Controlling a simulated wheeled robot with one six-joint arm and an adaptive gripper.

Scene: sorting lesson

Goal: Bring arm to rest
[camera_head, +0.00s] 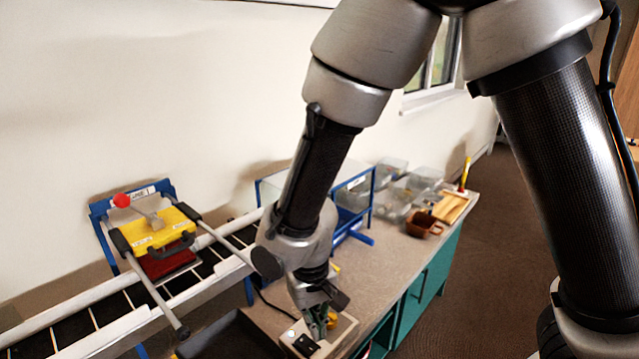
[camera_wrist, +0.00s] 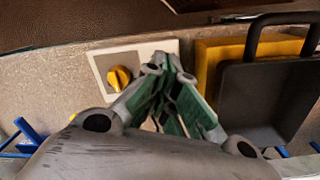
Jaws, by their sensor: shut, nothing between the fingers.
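My arm reaches down from the top of the head view. My gripper (camera_head: 318,318) is at its lower end, low over the worktop and in front of a pale control box (camera_head: 339,331). In the wrist view my gripper (camera_wrist: 168,72) has its green-padded fingers drawn together at the tips, with nothing between them. The control box (camera_wrist: 100,62) with a yellow knob (camera_wrist: 119,78) lies just beyond the fingertips. I cannot tell whether the fingers touch the box.
Clear bins (camera_head: 390,170), a brown mug (camera_head: 424,225) and a wooden block (camera_head: 452,207) stand on the worktop (camera_head: 385,262) at the back right. Open floor (camera_head: 500,270) lies right.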

